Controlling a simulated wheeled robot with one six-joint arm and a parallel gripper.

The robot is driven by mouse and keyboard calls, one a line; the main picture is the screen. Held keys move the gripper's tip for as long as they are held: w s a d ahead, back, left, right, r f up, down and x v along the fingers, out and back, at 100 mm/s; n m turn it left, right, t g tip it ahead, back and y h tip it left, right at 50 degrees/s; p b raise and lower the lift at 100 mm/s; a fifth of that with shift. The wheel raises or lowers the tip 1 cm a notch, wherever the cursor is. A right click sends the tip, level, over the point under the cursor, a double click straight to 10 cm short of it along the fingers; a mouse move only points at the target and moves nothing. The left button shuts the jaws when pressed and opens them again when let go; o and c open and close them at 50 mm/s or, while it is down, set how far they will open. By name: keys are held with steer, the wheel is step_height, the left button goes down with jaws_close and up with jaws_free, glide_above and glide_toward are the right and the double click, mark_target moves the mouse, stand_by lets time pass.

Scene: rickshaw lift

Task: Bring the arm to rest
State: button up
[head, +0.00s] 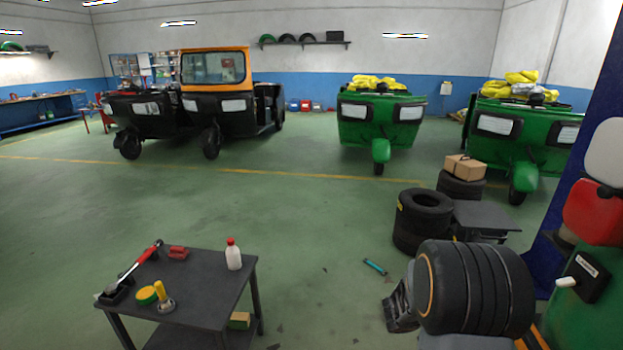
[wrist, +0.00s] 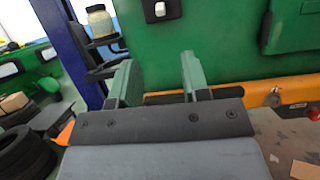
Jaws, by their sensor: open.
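My gripper (wrist: 160,75) shows in the wrist view with its two grey-green fingers spread well apart. Nothing is visible between the fingertips. Beyond them is a large green panel (wrist: 225,40) with a white-and-black switch at its top. An orange bar (wrist: 292,88) runs along the panel's lower edge, to the right of the fingers. I cannot tell how far the fingertips are from the panel. I cannot make out the gripper in the head view.
A dark cart (head: 205,290) with tools and a white bottle (head: 233,255) stands at the lower left. Several three-wheelers stand at the back.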

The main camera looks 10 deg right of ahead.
steer(key=s+a+f+m+y+p, duration=0.2)
steer(key=s+a+f+m+y, duration=0.55)
steer(key=y, duration=0.55)
steer(key=w+a+r+m+t+y+p, duration=0.3)
steer(key=a+r+t+y, duration=0.1)
steer(key=a, duration=0.5)
steer(key=w+a+r+m+t+y+p, duration=0.3)
steer(key=a+r+t, duration=0.3)
steer(key=a+r, duration=0.3)
steer(key=shift+a+t+y+p, duration=0.3)
steer(key=shift+a+y+p, duration=0.3)
steer(key=shift+y, duration=0.2)
steer(key=shift+w+r+m, duration=0.1)
steer(key=shift+m, duration=0.15)
